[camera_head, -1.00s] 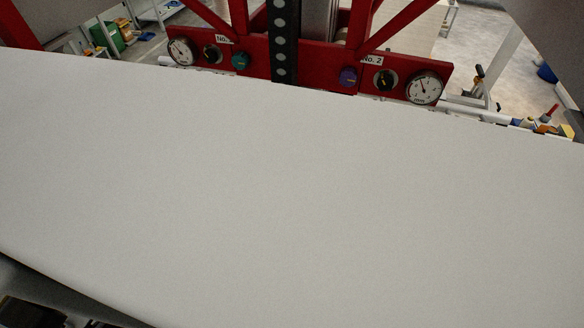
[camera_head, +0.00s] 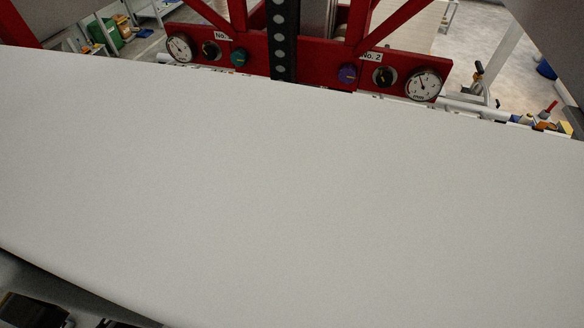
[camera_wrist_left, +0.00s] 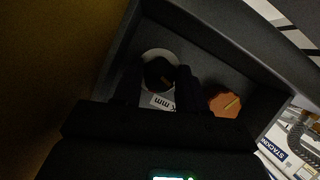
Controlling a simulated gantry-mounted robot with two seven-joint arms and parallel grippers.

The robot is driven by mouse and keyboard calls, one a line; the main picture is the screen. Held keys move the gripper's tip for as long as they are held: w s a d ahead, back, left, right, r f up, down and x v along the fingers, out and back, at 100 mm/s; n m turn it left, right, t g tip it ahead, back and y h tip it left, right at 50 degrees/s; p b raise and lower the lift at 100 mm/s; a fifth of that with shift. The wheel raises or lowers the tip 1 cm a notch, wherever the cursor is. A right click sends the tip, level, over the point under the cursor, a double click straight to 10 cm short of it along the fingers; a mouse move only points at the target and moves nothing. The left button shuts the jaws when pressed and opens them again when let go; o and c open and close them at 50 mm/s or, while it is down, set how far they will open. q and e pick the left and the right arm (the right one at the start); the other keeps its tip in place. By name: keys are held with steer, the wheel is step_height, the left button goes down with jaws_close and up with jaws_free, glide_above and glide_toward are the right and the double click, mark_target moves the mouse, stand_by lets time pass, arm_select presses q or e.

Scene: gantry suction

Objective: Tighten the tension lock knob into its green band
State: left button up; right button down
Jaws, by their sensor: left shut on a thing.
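In the left wrist view, a dark round knob (camera_wrist_left: 159,70) with a small yellow mark sits on a pale round dial (camera_wrist_left: 147,56) inside a dark recess. The two dark fingers of my left gripper (camera_wrist_left: 158,84) are on either side of this knob and shut on it. An orange-brown knob (camera_wrist_left: 224,103) with a yellow line is to the right, apart from the fingers. I cannot make out a green band; the fingers and deep shadow hide part of the dial. My right gripper is in neither view.
Dark walls (camera_wrist_left: 205,35) surround the recess. A broad pale surface (camera_head: 300,190) fills most of the head view. Behind it stands a red frame (camera_head: 310,72) with gauges and knobs.

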arm_select(q)
steer(key=o, duration=1.1)
steer(key=shift+c, duration=0.2)
